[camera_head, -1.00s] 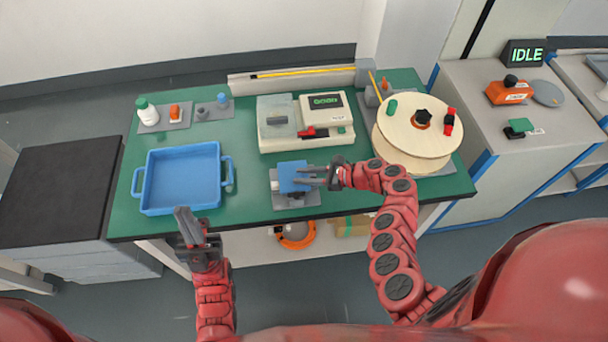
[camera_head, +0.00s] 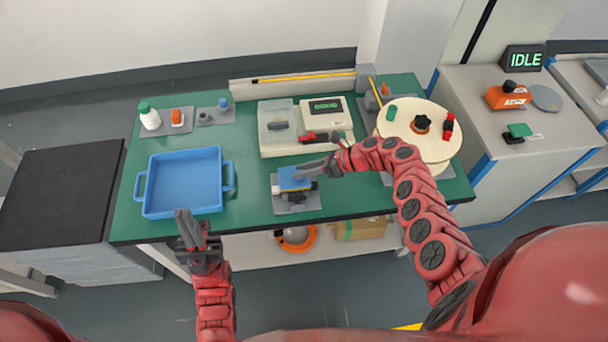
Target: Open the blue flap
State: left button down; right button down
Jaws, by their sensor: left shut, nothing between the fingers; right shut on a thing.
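The blue flap (camera_head: 292,183) is part of a small device on a grey base plate (camera_head: 283,208) at the front middle of the green table. It looks tilted, with its right side raised. My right gripper (camera_head: 304,171) reaches in from the right and is shut on the flap's edge; its fingers partly hide the flap. My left gripper (camera_head: 188,228) is shut and empty. It is in front of the table's edge, below the blue tray, well left of the flap.
A blue tray (camera_head: 222,208) stands left of the device. Small bottles and parts (camera_head: 150,120) stand at the back left. Green table surface is free around the device.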

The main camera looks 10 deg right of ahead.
jog(key=shift+w+r+m+g+b, duration=0.35)
jog(key=shift+w+m+g+b, duration=0.4)
jog(key=shift+b, duration=0.5)
jog(key=shift+w+r, duration=0.1)
jog(key=shift+r, duration=0.1)
jog(key=shift+g, duration=0.25)
jog(key=c, duration=0.6)
grip_release()
jog(key=shift+d+r, duration=0.1)
jog(key=b+v, duration=0.3)
jog(key=v, duration=1.4)
